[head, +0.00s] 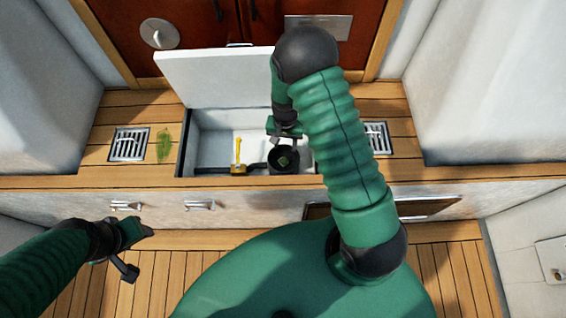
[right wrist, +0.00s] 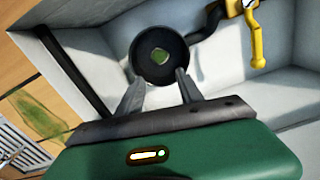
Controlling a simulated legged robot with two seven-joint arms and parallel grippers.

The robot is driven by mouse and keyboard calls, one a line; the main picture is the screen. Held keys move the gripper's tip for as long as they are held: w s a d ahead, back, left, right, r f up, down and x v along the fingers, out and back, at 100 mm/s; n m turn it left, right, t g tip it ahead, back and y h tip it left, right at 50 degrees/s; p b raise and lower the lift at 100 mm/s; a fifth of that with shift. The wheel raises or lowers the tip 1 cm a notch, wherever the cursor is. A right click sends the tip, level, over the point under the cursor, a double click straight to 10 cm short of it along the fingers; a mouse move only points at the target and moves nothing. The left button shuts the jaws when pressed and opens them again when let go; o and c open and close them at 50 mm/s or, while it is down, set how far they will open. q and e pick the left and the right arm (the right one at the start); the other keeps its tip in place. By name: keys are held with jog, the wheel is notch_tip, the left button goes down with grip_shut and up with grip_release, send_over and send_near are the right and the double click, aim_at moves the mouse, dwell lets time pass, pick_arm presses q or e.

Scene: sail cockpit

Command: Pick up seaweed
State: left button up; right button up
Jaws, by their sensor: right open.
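A flat green patch of seaweed (head: 165,144) lies on the slatted wood left of the open locker; it also shows at the left of the right wrist view (right wrist: 42,113). Inside the locker, a small green piece (right wrist: 160,57) sits in the middle of a round black fitting (right wrist: 141,68). My right gripper (right wrist: 158,82) is open and empty, with its fingertips just short of that fitting or over its near edge; I cannot tell whether they touch. My left gripper (head: 140,254) has its fingers apart, low at the left, away from the seaweed.
The locker's white lid (head: 215,78) stands raised behind the opening. The locker's walls stand close around my right gripper.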

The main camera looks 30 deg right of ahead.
aim_at(284, 159)
jog(key=f, duration=0.4)
jog(key=shift+d+b, duration=0.3)
jog(key=shift+b, duration=0.05)
jog(key=shift+a+f, duration=0.1)
jog(key=shift+a, duration=0.2)
jog(key=shift+s+a+f+b, duration=0.15)
jog(key=shift+a+f+b, duration=0.15)
jog(key=shift+f+b, duration=0.15)
jog(key=shift+s+a+f+b, duration=0.1)
jog(key=shift+a+f+b, duration=0.2)
jog(key=shift+f, duration=0.2)
notch_tip(284, 159, down, 3)
jog(key=shift+d+b, duration=0.1)
jog(key=shift+b, duration=0.5)
jog(key=shift+d+f, duration=0.1)
jog(key=shift+d, duration=0.15)
jog(key=shift+a, duration=0.35)
jog(key=c, duration=0.8)
grip_shut()
pick_arm(q)
jog(key=x, duration=0.2)
jog(key=s+x, duration=0.1)
jog(key=x, duration=0.1)
jog(key=shift+a+f, duration=0.1)
jog(key=shift+a, duration=0.05)
pick_arm(e)
jog(key=shift+d, duration=0.15)
